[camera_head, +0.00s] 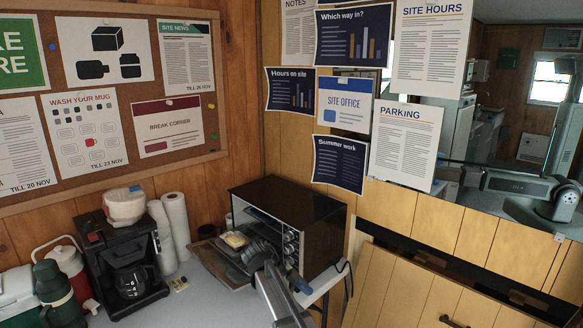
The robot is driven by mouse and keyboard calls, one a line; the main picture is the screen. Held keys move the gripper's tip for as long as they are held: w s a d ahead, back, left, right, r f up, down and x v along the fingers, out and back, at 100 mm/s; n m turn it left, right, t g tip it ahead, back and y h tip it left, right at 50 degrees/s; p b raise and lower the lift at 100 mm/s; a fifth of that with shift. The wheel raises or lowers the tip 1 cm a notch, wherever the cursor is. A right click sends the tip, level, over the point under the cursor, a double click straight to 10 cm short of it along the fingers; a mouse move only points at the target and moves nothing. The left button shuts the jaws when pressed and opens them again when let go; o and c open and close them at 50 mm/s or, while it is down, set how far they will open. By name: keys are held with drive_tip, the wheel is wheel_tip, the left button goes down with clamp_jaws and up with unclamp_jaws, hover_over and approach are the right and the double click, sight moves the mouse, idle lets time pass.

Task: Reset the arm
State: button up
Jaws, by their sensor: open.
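My gripper (258,252) is a dark, small shape at the open front of a black toaster oven (319,239). My grey arm link reaches up to it from the bottom edge of the picture. Its jaws are open; the fingers are small and dark against the oven, so their detail is hard to see. The oven's door (219,269) is folded down. A pale yellow piece of food (235,239) lies at the oven mouth, just left of my gripper. I cannot tell whether the gripper touches the food, its support or the oven.
Left of the oven are paper rolls (177,222), a black coffee maker (106,258) with a glass jug, a green flask (55,292) and a red and white jug (72,262). Wooden panels (400,284) stand right of the oven. Open air lies above the counter.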

drive_tip(key=s+d+f+n+g+y, duration=0.1)
drive_tip(key=s+d+f+n, duration=0.35)
drive_tip(key=f, duration=0.45)
drive_tip(key=s+d+f+n+g+y, duration=0.1)
drive_tip(key=s+d+f+n, duration=0.2)
drive_tip(key=s+f, duration=0.5)
drive_tip(key=s+d+f+n+g+y, duration=0.1)
drive_tip(key=s+d+f+n, duration=0.2)
drive_tip(key=f, duration=0.8)
drive_tip(key=s+d+f+n+g+y, duration=0.1)
drive_tip(key=s+f+n, duration=0.4)
drive_tip(key=s, duration=0.9)
drive_tip(key=s+d+f+n+g+y, duration=0.1)
drive_tip(key=s+f+n+y, duration=0.3)
drive_tip(key=s+f, duration=0.6)
drive_tip(key=s+d, duration=0.1)
drive_tip(key=s, duration=0.3)
drive_tip(key=shift+d+f+n, duration=0.15)
drive_tip(key=shift+d+n, duration=0.05)
drive_tip(key=shift+n, duration=0.15)
drive_tip(key=shift+s, duration=0.1)
